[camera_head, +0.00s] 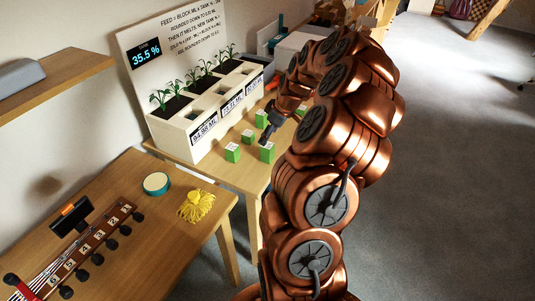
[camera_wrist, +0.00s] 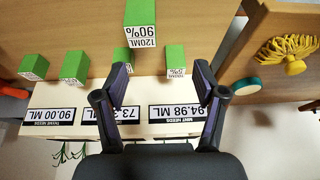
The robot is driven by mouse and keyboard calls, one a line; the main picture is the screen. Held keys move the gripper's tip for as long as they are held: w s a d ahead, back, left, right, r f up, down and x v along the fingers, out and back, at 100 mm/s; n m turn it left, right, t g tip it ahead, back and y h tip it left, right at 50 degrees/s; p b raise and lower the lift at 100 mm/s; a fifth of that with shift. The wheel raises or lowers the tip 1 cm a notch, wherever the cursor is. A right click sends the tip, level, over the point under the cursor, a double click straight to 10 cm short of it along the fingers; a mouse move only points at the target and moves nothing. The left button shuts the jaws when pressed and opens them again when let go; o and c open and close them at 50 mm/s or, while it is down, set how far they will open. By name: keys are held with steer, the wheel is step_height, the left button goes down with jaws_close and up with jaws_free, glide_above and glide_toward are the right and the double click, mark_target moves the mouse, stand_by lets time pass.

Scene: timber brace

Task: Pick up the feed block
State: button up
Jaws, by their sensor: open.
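Several green feed blocks with white labels stand on the table in front of the planter. In the head view, one block (camera_head: 233,152) is at the near left, another (camera_head: 267,152) is to its right, and a third (camera_head: 248,136) is behind them. In the wrist view, the largest block (camera_wrist: 140,18) reads "120ML 90%"; a smaller block (camera_wrist: 176,56) appears between the finger lines, and others (camera_wrist: 76,64) (camera_wrist: 34,64) are to the left. My gripper (camera_head: 268,129) is above the blocks, open and empty; its spread fingers also show in the wrist view (camera_wrist: 162,80).
The white planter (camera_head: 187,149) has seedlings, volume labels and a sign behind reading "35.5 %".

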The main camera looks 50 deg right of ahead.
steer(key=shift+w+d+f+p, duration=0.3)
steer(key=shift+w+f+p, duration=0.15)
steer(key=shift+f, duration=0.95)
steer(key=shift+w+d+f+p, duration=0.3)
steer(key=shift+f+p, duration=0.15)
steer(key=shift+f, duration=0.9)
steer(key=shift+w+d+f+p, duration=0.25)
steer(key=shift+w+f+p, duration=0.2)
steer(key=shift+f, duration=0.95)
steer(key=shift+c, duration=0.2)
steer(key=c, duration=1.3)
steer(key=shift+r, duration=0.1)
